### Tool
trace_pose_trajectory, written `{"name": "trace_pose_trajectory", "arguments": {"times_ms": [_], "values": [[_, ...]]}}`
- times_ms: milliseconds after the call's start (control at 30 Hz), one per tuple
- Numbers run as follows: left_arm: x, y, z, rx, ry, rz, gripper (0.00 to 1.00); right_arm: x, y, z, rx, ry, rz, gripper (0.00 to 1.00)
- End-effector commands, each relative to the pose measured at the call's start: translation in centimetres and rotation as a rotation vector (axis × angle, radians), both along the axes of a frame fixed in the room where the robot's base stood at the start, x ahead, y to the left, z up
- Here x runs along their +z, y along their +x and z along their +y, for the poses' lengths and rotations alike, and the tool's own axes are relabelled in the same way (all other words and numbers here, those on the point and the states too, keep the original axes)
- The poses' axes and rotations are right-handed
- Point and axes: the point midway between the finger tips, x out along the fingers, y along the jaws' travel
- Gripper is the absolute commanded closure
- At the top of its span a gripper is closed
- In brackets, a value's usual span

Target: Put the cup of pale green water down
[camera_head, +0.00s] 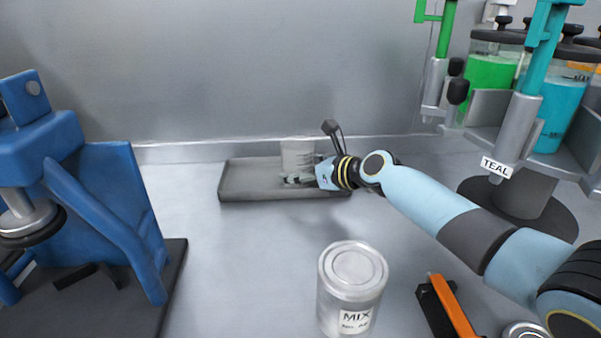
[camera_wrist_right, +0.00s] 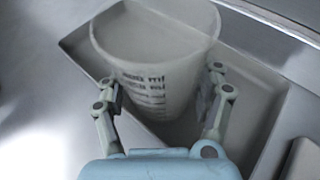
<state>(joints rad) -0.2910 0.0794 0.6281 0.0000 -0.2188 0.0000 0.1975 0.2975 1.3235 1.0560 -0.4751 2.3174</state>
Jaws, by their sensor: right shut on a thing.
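The cup (camera_head: 297,154) is a pale, translucent measuring cup at the back middle in the head view, upright over the grey tray (camera_head: 243,184). My right gripper (camera_head: 298,180) reaches in from the right and is shut on the cup's sides. In the right wrist view the cup (camera_wrist_right: 155,60) stands between the two fingers of the gripper (camera_wrist_right: 165,92), with dark volume marks facing me. Its contents look pale grey; I cannot make out a green tint. The cup's base is hidden, so I cannot tell whether it touches the tray. My left gripper is not in view.
A MIX can (camera_head: 351,285) stands at the front middle. A blue press (camera_head: 100,205) is at left. Dispensers with a green tank (camera_head: 490,72) and a teal tank (camera_head: 560,110) stand at right. An orange-black tool (camera_head: 446,305) lies in front. The bench left of the can is clear.

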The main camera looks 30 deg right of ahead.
Motion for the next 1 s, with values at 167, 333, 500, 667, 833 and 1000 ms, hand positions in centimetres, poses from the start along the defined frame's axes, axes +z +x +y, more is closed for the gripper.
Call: {"name": "trace_pose_trajectory", "arguments": {"times_ms": [167, 333, 500, 667, 833, 1000], "values": [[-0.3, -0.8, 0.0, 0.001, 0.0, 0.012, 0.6, -0.4, 0.0, 0.0, 0.0, 0.0, 0.0, 0.31], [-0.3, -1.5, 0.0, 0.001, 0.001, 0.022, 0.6, -0.3, 0.0, 0.0, 0.0, 0.0, 0.0, 0.09], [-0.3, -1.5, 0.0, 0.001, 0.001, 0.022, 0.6, -0.3, 0.0, 0.0, 0.0, 0.0, 0.0, 0.07], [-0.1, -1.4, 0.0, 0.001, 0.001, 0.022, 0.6, 0.0, 0.0, 0.0, 0.0, -0.001, 0.0, 0.07], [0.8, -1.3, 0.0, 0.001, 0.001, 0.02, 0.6, 1.0, -2.1, -0.7, 0.0, -0.004, 0.002, 0.07], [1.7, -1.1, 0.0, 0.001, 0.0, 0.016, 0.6, 2.2, -4.9, -1.4, 0.001, -0.003, 0.001, 0.07]]}}
